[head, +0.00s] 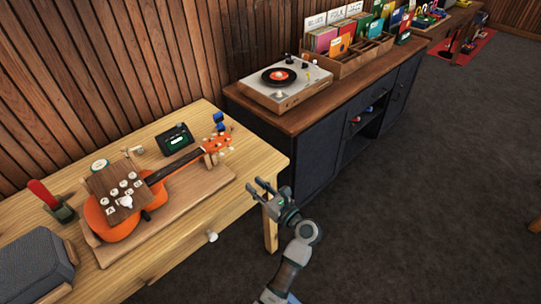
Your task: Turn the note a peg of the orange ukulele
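The orange ukulele (155,194) lies on a wooden board (200,190) on the light wood table, with its neck pointing to the back right. Its headstock (214,145) has small pale pegs around it; they are too small to tell which is the note A peg. A brown panel with pale knobs (117,186) covers part of the ukulele's body. My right gripper is not in view.
A black tuner with a green display (176,139) and a blue object (219,121) sit behind the neck. A red-handled tool (48,199) and a grey case (34,266) are at left. A dark cabinet with a turntable (284,82) stands behind.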

